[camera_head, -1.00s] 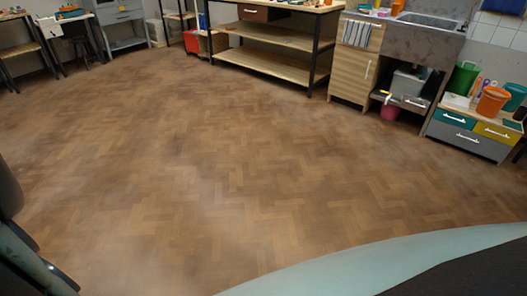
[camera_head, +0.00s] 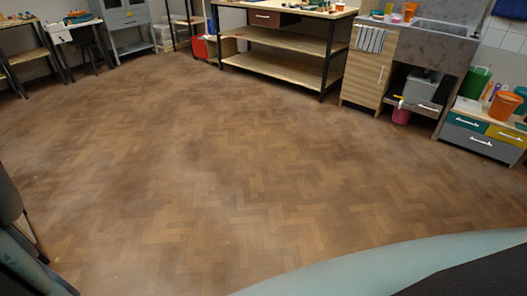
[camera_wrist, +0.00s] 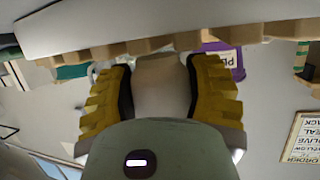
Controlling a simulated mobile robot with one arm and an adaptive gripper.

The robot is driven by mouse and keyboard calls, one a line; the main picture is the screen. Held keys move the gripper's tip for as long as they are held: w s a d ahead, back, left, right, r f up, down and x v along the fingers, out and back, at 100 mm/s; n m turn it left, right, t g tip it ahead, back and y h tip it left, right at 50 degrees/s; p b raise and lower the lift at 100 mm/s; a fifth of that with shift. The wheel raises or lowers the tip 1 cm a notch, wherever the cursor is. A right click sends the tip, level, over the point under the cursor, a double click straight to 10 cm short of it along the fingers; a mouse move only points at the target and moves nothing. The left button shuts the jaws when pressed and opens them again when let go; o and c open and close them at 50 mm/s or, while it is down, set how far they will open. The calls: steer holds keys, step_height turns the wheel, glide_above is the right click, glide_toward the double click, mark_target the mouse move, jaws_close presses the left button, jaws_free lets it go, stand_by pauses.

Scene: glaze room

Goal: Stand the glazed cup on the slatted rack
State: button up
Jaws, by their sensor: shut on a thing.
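In the wrist view, my gripper (camera_wrist: 160,88) has its two yellow, ribbed fingers closed on the sides of a pale beige cup (camera_wrist: 160,98). The cup's lower picture part is hidden behind the grey-green gripper body. The cup's far end has a browner band. In the head view neither the gripper nor the cup shows. I cannot pick out the slatted rack for certain in either view.
In the wrist view, a pale slab with wooden blocks along its edge (camera_wrist: 150,45) crosses the top, close to the cup. In the head view, a workbench (camera_head: 290,40), a sink unit (camera_head: 438,45) and a drawer cabinet (camera_head: 484,143) stand along the far side. The wooden floor (camera_head: 220,170) is clear.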

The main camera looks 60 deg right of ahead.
steer(key=shift+w+a+f, duration=0.1)
steer(key=shift+w+a, duration=0.05)
steer(key=shift+f, duration=0.3)
steer(key=o, duration=1.3)
